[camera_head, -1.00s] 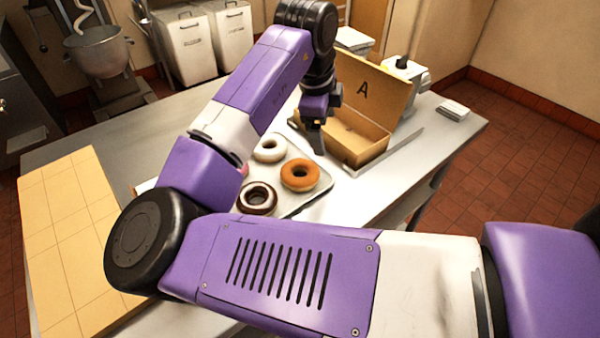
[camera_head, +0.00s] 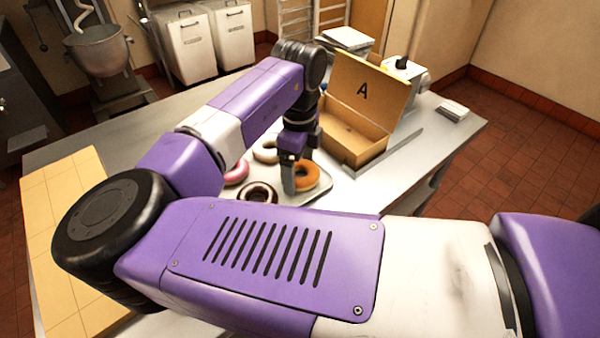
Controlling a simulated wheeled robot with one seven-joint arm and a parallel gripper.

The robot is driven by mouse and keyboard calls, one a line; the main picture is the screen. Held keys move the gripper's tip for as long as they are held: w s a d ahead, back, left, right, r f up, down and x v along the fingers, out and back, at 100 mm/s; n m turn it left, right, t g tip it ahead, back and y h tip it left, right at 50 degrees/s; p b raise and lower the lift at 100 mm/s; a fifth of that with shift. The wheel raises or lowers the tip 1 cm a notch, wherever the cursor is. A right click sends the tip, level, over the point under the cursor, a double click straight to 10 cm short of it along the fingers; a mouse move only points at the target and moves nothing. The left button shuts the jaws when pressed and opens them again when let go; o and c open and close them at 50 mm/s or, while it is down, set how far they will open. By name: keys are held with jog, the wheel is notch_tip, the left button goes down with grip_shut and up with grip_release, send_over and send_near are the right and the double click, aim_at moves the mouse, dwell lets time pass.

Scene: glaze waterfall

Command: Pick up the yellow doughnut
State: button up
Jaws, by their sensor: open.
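No clearly yellow doughnut shows. The tray (camera_head: 322,198) on the steel table holds an orange-brown doughnut (camera_head: 312,177), a white one (camera_head: 264,155), a dark chocolate one (camera_head: 262,192) and a pink one (camera_head: 237,174). My gripper (camera_head: 297,182) is open and points down over the orange-brown doughnut. One finger stands in front of that ring's left side and hides part of it. I cannot tell whether it touches. My arm hides the near left part of the tray, and more doughnuts could be behind it.
An open cardboard box marked A (camera_head: 350,140) stands just behind and right of the tray. A tan tiled board (camera_head: 62,250) lies at the table's left end.

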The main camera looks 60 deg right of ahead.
jog(key=shift+f, duration=0.15)
jog(key=c, duration=1)
notch_tip(320, 180, up, 28)
jog(key=p, duration=0.8)
